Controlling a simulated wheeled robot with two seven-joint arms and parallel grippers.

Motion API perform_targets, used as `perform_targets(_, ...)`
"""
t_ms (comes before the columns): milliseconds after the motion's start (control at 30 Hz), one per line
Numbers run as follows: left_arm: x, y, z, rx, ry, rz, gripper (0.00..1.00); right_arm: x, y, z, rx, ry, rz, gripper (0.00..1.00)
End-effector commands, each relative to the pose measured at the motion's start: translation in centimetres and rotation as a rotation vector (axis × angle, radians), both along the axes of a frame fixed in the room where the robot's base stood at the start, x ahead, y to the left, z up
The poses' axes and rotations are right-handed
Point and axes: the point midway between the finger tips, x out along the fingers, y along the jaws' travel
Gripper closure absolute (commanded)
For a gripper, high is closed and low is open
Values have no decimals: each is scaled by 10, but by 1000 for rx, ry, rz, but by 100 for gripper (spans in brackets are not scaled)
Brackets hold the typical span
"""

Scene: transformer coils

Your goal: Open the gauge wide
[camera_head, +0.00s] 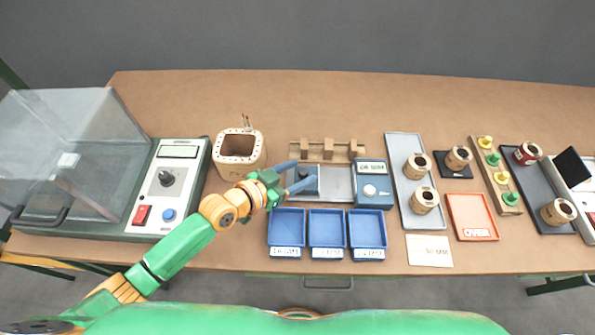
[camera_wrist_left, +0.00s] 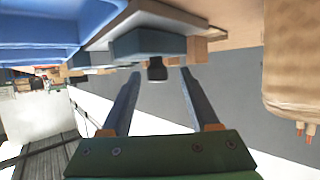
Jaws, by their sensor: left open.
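The gauge is a blue and grey bench unit with a display and a white dial on its right block (camera_head: 370,184). A bare metal bed (camera_head: 338,183) runs left from that block to a blue-grey sliding jaw (camera_head: 308,186), well apart from the block. My left gripper (camera_head: 306,172) is open at the sliding jaw. In the left wrist view, the jaw's dark knob (camera_wrist_left: 157,70) shows between the tips of my open left fingers (camera_wrist_left: 160,80), with a gap on both sides. My right gripper is not in view.
Three blue bins (camera_head: 327,211) stand in front of the gauge, and a wooden rack (camera_head: 327,151) stands behind it. A grey tray (camera_head: 403,210) with coils (camera_head: 424,200) is on the right. The back of the table is clear.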

Motion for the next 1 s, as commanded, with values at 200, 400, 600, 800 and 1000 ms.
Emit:
perform_targets(200, -19, 19, 11, 2, 0, -2, 39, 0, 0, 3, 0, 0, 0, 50)
perform_targets(400, -42, 44, 23, 1, 3, 0, 39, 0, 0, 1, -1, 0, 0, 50)
perform_targets(600, -46, 48, 27, -2, 2, 1, 39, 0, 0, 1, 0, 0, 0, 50)
perform_targets(800, -45, 48, 27, -1, 1, 1, 39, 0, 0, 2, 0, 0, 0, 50)
perform_targets(1000, -45, 48, 26, -1, 1, 1, 39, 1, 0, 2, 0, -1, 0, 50)
